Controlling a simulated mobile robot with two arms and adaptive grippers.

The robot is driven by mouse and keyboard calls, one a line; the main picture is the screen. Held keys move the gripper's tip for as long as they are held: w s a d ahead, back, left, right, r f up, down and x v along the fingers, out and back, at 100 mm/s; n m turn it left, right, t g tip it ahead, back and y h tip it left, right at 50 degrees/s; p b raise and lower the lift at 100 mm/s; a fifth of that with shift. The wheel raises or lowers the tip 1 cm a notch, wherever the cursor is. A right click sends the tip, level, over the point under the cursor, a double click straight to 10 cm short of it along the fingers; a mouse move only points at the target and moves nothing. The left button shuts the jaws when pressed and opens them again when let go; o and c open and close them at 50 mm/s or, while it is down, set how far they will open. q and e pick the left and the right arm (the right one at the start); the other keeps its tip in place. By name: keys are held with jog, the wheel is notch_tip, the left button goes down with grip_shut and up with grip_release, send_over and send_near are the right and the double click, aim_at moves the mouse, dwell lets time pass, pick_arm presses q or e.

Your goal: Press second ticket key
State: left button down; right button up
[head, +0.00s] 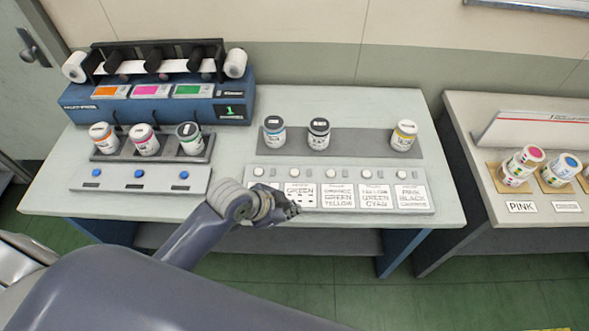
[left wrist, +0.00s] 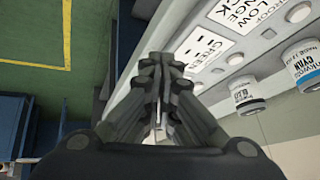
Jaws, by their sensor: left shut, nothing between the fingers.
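The ticket panel (head: 340,203) is a light grey board on the table with a row of round white keys above printed tickets. The second ticket key (head: 294,172) is above the ticket reading GREEN (head: 300,192). My left gripper (head: 294,209) is shut and empty at the panel's front edge, below that ticket and nearer me than the key. My left forearm and wrist hide most of the first ticket. In the left wrist view the closed fingers (left wrist: 158,95) hide part of the panel. My right gripper is not in view.
Two jars, one blue-labelled (head: 275,131) and one dark-labelled (head: 319,134), and a yellow-labelled jar (head: 404,135) stand behind the panel. The blue rewinder (head: 155,105) is at left, with a blue-button panel (head: 140,178) before it. Another table (head: 520,120) is at right.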

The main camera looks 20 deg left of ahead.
pick_arm(q)
jog(key=w+r+m+h, duration=0.1)
jog(key=w+r+m, duration=0.25)
jog(key=w, duration=0.55)
notch_tip(320, 180, up, 2)
jog(key=m+t, duration=0.2)
jog(key=m, duration=0.1)
send_over(296, 174)
jog(key=shift+r+h, duration=0.2)
jog(key=shift+h, duration=0.1)
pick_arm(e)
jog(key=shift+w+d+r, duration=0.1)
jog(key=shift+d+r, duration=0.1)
pick_arm(q)
jog(key=shift+s+f+b, duration=0.1)
jog(key=shift+b, duration=0.2)
notch_tip(296, 174, down, 7)
jog(key=b, duration=0.6)
jog(key=shift+f, duration=0.2)
jog(key=shift+f+b, duration=0.65)
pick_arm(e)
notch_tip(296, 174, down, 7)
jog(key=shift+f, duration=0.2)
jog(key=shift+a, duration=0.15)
